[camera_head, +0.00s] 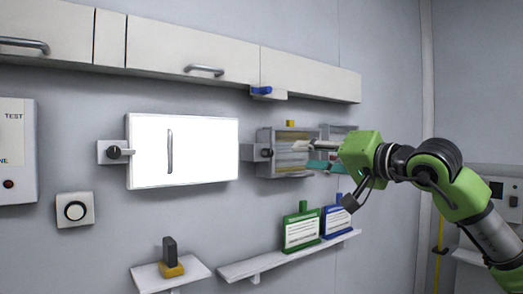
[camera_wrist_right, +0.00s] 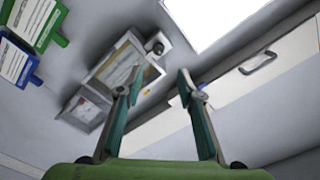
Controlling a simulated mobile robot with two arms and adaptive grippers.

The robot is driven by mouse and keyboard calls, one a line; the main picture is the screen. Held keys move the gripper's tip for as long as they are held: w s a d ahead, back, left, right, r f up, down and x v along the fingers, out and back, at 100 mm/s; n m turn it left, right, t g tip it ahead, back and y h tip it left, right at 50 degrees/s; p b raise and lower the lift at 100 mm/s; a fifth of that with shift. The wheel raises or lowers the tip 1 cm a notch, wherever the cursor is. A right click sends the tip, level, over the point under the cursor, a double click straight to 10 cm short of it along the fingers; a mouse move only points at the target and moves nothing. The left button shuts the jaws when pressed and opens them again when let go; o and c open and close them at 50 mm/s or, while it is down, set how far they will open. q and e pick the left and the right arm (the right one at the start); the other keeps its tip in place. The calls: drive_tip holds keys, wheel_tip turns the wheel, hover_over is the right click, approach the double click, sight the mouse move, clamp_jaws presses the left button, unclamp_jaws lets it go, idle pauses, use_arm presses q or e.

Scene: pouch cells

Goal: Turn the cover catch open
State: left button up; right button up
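A clear-fronted box (camera_head: 292,139) is on the wall right of centre, with a dark round catch (camera_head: 267,153) on a small grey plate at its left side. In the right wrist view the box (camera_wrist_right: 118,62) appears tilted, with the catch (camera_wrist_right: 158,46) at its upper corner. A second dark knob (camera_head: 115,152) sits on a plate left of a bright white panel (camera_head: 205,150). My right gripper (camera_head: 306,156) is in front of the box, right of its catch. Its fingers (camera_wrist_right: 160,82) are apart with nothing between them. My left gripper is out of view.
Wall cupboards (camera_head: 190,52) with handles run above, with a blue-topped fitting (camera_head: 262,91) beneath. A shelf (camera_head: 262,262) below carries a green card holder (camera_head: 302,230) and a blue one (camera_head: 337,219). A smaller shelf (camera_head: 150,279) holds a black and yellow item (camera_head: 171,258).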

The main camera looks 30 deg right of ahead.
drive_tip(key=p, duration=0.3)
approach(270, 154)
drive_tip(key=w+p, duration=0.1)
drive_tip(key=w, duration=0.1)
drive_tip(key=w+p, duration=0.1)
drive_tip(key=w, duration=0.4)
drive_tip(key=shift+w+a+r+p, duration=0.25)
drive_tip(key=shift+w+a+p, duration=0.05)
drive_tip(key=shift+w+p, duration=0.1)
drive_tip(key=shift+w+f, duration=0.15)
drive_tip(key=shift+w, duration=0.25)
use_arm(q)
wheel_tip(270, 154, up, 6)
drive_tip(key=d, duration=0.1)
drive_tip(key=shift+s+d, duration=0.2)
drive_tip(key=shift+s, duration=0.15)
use_arm(e)
clamp_jaws()
